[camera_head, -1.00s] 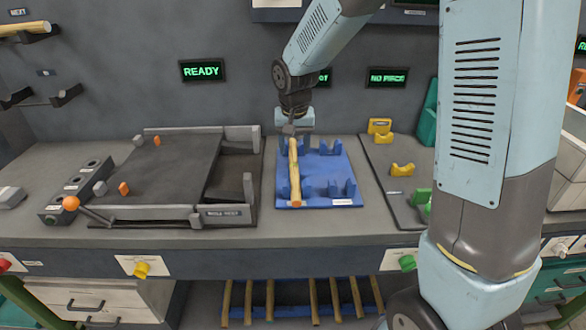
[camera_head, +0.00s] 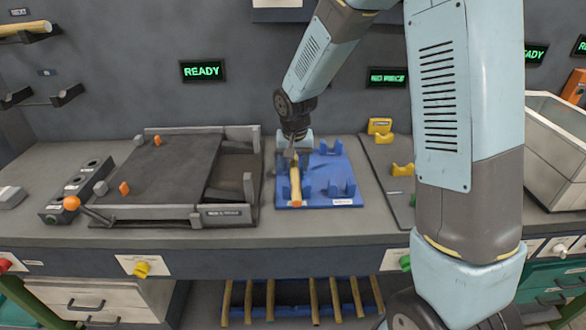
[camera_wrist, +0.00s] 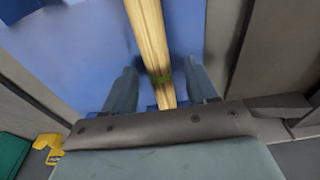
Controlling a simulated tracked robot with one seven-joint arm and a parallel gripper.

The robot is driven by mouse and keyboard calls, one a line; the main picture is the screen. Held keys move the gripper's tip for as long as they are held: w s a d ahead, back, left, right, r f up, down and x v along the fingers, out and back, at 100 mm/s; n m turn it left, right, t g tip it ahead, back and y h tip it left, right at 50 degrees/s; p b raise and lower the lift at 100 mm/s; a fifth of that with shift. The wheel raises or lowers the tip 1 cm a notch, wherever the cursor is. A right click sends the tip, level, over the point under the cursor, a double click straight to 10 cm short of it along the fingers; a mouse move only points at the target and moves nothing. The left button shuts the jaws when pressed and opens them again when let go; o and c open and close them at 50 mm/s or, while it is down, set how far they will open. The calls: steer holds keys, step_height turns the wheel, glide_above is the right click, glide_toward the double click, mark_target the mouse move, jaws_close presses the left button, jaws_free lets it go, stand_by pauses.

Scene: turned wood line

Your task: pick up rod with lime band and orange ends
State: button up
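The wooden rod (camera_head: 296,186) lies on the left part of a blue fixture (camera_head: 342,201), its near orange end (camera_head: 296,204) toward me. The far end is hidden by my gripper. My gripper (camera_head: 294,153) points down over the far part of the rod. In the wrist view my gripper (camera_wrist: 163,72) is open, one finger on each side of the rod, with a gap on both sides.
Blue upright cradles (camera_head: 335,188) stand on the fixture right of the rod. A dark-topped machine (camera_head: 165,170) with a grey rim stands close on the left. Yellow blocks (camera_head: 380,126) sit at the right. Several other rods (camera_head: 313,300) lie on a rack below the bench.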

mark_target(294, 163)
jaws_close()
stand_by(0.3)
steer(key=shift+r, duration=0.1)
steer(key=shift+r, duration=0.25)
step_height(294, 163, up, 2)
steer(key=shift+r, duration=0.15)
steer(key=s+d+r, duration=0.5)
steer(key=s+r, duration=0.5)
steer(key=s, duration=0.3)
steer(key=w+d+f, duration=0.2)
steer(key=w+d, duration=0.2)
steer(key=w, duration=0.2)
steer(key=w+d+f, duration=0.2)
steer(key=w+d, duration=0.1)
steer(key=w, duration=0.4)
steer(key=shift+d+f, duration=0.1)
steer(key=shift+f, duration=2.8)
